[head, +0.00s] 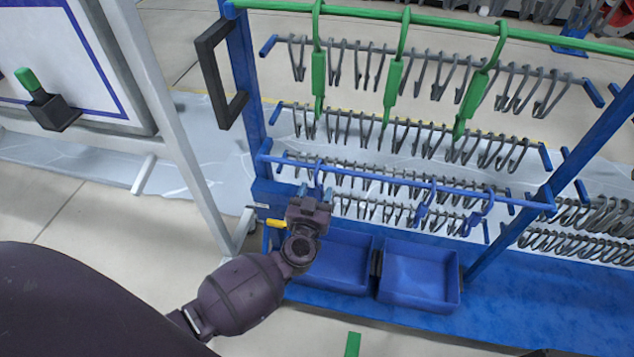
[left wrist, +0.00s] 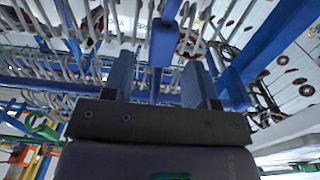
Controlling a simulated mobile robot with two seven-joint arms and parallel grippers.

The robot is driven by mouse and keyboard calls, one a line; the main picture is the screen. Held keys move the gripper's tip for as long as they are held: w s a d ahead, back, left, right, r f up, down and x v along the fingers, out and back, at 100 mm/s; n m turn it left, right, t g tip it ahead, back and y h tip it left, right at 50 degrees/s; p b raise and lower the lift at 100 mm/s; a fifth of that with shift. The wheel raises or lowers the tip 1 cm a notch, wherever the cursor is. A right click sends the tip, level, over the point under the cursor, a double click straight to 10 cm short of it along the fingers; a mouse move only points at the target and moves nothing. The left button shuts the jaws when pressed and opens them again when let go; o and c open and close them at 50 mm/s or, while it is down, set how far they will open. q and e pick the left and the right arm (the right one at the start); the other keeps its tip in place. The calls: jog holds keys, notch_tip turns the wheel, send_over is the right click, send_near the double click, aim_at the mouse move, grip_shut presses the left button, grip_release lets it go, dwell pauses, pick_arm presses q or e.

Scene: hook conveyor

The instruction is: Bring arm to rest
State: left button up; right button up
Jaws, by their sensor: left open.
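My left gripper (head: 315,192) is at the left part of the blue rack, in front of the lower blue rail (head: 390,181). In the left wrist view its two blue fingers (left wrist: 160,78) stand apart with a gap between them, and a blue rack part shows behind the gap. Nothing is held between the fingers. In the head view the left arm reaches up from the lower left. My right gripper does not show.
Green hooks (head: 393,85) hang from the green upper rail (head: 440,20). Blue hooks (head: 424,205) hang from the lower rail. Two blue bins (head: 418,300) stand below. A whiteboard stand (head: 175,120) is at the left, with bare floor (head: 90,230) before it.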

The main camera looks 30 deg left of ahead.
pick_arm(q)
jog(key=p+v, duration=0.1)
jog(key=v, duration=0.6)
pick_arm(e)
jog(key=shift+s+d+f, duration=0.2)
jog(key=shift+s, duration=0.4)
pick_arm(q)
jog(key=s+d+r+m+h+p, duration=0.1)
jog(key=s+r+m+h+p, duration=0.3)
jog(key=s+r+h+p, duration=0.5)
jog(key=s+a+g+y, duration=0.2)
jog(key=s+g, duration=0.1)
jog(key=s, duration=0.6)
jog(key=s+a+f+g+y+p, duration=0.1)
jog(key=s+a+g+y, duration=0.1)
jog(key=s, duration=0.7)
jog(key=shift+a+g+p, duration=0.3)
jog(key=shift+a+g, duration=0.1)
jog(key=shift+g, duration=0.3)
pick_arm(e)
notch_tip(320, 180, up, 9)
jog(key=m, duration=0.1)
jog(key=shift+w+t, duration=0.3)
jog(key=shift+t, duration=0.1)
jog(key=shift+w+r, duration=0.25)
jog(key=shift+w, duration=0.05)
